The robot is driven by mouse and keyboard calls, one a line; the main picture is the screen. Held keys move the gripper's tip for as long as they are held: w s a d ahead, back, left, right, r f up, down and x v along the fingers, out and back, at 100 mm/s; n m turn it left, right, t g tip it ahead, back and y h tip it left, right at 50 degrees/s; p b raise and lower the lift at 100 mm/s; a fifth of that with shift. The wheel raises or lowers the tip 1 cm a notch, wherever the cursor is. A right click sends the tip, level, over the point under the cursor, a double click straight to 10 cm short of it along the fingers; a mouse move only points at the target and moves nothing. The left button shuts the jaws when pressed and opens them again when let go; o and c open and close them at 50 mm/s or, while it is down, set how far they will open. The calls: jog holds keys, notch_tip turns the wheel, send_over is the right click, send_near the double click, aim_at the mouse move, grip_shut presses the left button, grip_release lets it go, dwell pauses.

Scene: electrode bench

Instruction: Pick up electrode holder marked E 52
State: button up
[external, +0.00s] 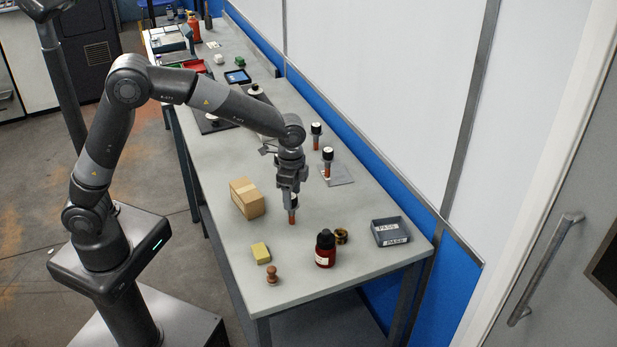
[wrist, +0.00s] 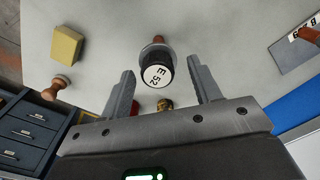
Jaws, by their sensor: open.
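The electrode holder marked E 52 (wrist: 157,68) shows in the wrist view with its white labelled black cap facing the camera and a copper-coloured tip beyond it. It lies between the two fingers of my gripper (wrist: 160,88), with a gap on each side. In the external view the holder (external: 292,214) stands upright on the bench, directly under my gripper (external: 291,188). The gripper is open and points down. Its fingers hide the upper part of the holder in the external view.
A cardboard box (external: 247,198) stands close left of the holder. Two similar holders (external: 316,136) (external: 327,160) stand behind.

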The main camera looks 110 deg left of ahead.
aim_at(292, 210)
jog(key=shift+d+f, duration=0.15)
jog(key=shift+f, duration=2.6)
jog(key=shift+c, duration=0.5)
jog(key=c, duration=0.9)
